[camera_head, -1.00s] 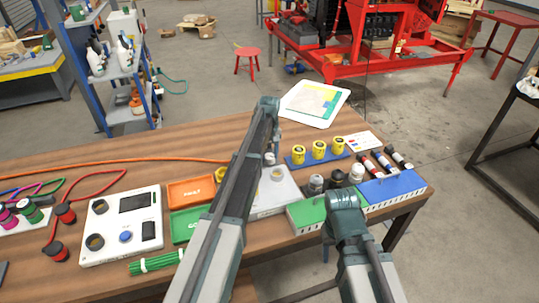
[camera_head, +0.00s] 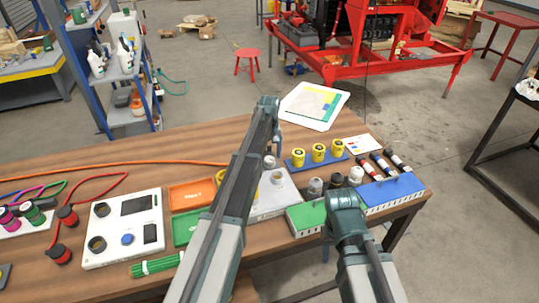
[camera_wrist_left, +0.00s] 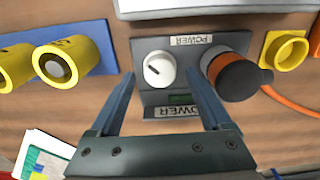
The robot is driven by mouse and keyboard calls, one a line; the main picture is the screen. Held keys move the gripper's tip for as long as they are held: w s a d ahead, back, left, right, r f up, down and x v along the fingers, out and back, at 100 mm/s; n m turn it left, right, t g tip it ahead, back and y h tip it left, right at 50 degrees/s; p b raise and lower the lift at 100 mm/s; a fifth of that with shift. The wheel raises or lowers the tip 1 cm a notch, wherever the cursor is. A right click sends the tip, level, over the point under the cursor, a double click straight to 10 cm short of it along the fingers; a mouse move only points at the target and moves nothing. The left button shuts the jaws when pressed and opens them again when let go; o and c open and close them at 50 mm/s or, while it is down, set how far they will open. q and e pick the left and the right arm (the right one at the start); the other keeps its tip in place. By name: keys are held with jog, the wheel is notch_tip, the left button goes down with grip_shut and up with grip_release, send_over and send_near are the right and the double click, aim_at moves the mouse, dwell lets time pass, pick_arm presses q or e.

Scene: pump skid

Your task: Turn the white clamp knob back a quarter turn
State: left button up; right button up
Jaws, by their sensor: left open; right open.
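The white clamp knob (camera_wrist_left: 159,69) stands on a grey plate (camera_wrist_left: 150,98) with POWER labels in the left wrist view. A small dark mark shows on its face. My left gripper (camera_wrist_left: 160,82) is open. Its two fingers lie left and right of the knob in that picture, with a gap on both sides. I cannot tell how far the fingertips are above the plate. In the head view my left gripper (camera_head: 277,142) hangs over the table near the knob, which is partly hidden there. My right gripper (camera_head: 328,230) is mostly hidden by its own arm, over the table's front edge.
A dark plug with an orange band (camera_wrist_left: 236,76) sits close right of the knob, its orange cable leading right. Yellow cylinders (camera_wrist_left: 75,62) stand on a blue strip to the left. Green (camera_head: 306,217) and blue (camera_head: 395,192) boxes stand at the table's front right.

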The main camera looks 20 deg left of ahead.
aim_at(269, 159)
pick_arm(q)
notch_tip(269, 159, up, 12)
jog(key=p, duration=1.1)
jog(key=shift+r, duration=0.15)
jog(key=s+d+m, duration=0.3)
jog(key=s+d, duration=0.2)
jog(key=s, duration=0.7)
jog(key=s+d+m, duration=0.4)
jog(key=s+d, duration=0.2)
jog(key=s, duration=0.6)
jog(key=s+d+m+y, duration=0.1)
jog(key=s+d+m, duration=0.2)
jog(key=s, duration=0.9)
jog(key=d, duration=0.2)
jog(key=shift+d+m, duration=0.3)
jog(key=shift+m, duration=0.1)
jog(key=shift+c, duration=0.2)
